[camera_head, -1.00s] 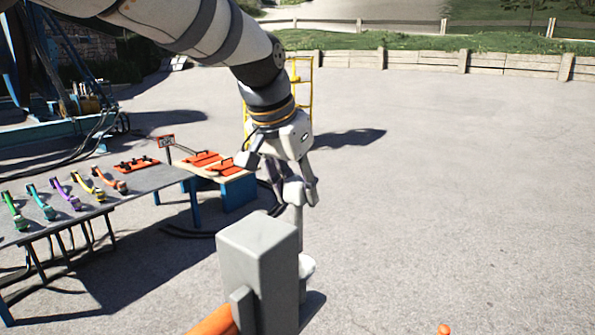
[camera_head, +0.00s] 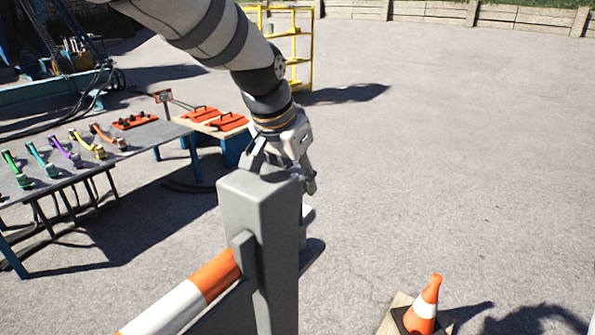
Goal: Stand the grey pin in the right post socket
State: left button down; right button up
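A grey square post (camera_head: 258,215) stands in the front middle, with an orange-and-white striped rail (camera_head: 185,290) joining its left side. My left gripper (camera_head: 284,170) comes down from the upper left, just behind the post top, with its fingers pointing down. One finger shows at the left of the post top and another at the right; the post hides the space between them. A small grey bracket (camera_head: 307,214) sticks out on the far right side of the post; it may be the socket. The grey pin cannot be made out now. My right gripper is not in view.
An orange-and-white cone (camera_head: 424,305) stands at the lower right. A grey table (camera_head: 130,180) with coloured handled tools is at the left, with a blue-legged bench (camera_head: 232,150) behind it. A yellow rack (camera_head: 298,50) stands beyond. Open paving lies to the right.

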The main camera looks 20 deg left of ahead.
pick_arm(q)
jog(key=c, duration=1)
grip_release()
jog(key=v, duration=1.2)
